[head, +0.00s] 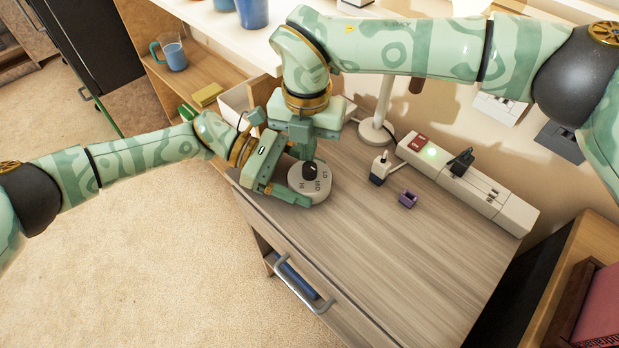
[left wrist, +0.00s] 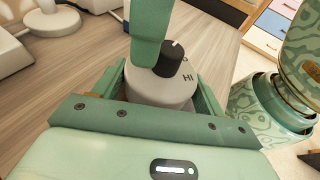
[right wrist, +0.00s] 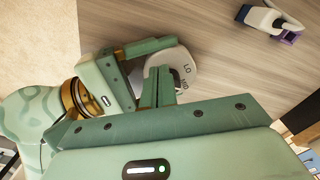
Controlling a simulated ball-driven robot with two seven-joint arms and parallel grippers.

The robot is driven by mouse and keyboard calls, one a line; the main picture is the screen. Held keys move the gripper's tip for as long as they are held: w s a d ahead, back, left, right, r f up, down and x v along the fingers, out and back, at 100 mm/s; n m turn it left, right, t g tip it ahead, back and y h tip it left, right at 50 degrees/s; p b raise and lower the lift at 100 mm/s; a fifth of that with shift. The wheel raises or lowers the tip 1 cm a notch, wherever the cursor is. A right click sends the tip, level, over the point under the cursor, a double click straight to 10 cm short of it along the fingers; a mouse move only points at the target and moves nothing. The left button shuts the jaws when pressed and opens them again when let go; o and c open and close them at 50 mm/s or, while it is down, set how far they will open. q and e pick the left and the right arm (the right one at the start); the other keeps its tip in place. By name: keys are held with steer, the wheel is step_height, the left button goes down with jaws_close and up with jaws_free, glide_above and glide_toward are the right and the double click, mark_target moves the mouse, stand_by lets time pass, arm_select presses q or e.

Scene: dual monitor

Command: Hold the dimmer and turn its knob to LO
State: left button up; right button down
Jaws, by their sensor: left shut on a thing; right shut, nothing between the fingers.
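The dimmer (head: 304,194) is a round, pale body on the desk with HI, MID and LO printed on it and a black knob (head: 309,171) on top. My left gripper (left wrist: 158,95) is shut on the dimmer body, one finger on each side. My right gripper (right wrist: 160,84) is shut and empty, pointing down at the knob. Its fingers hide part of the knob, and I cannot tell whether they touch it.
A purple block (head: 408,199) and a white plug (head: 380,168) lie right of the dimmer. A power strip (head: 470,184) and a lamp base (head: 375,131) stand behind. The desk's front right is clear. A drawer handle (head: 303,284) juts from the desk front.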

arm_select(q)
steer(key=shift+w, duration=0.1)
arm_select(e)
steer(key=shift+a, duration=0.1)
steer(key=shift+w, duration=0.3)
steer(key=shift+w+r, duration=0.1)
steer(key=shift+r, duration=2.85)
steer(key=shift+s+d+f, duration=0.15)
steer(key=shift+d+f, duration=0.2)
steer(key=shift+f, duration=0.65)
steer(key=shift+s+d+f, duration=0.1)
steer(key=shift+d+f, duration=0.25)
steer(key=shift+f, duration=0.65)
steer(key=shift+s+d+f, duration=0.15)
steer(key=shift+d+f, duration=0.2)
steer(key=shift+f, duration=0.65)
steer(key=shift+s+a, duration=0.2)
steer(key=shift+s, duration=0.05)
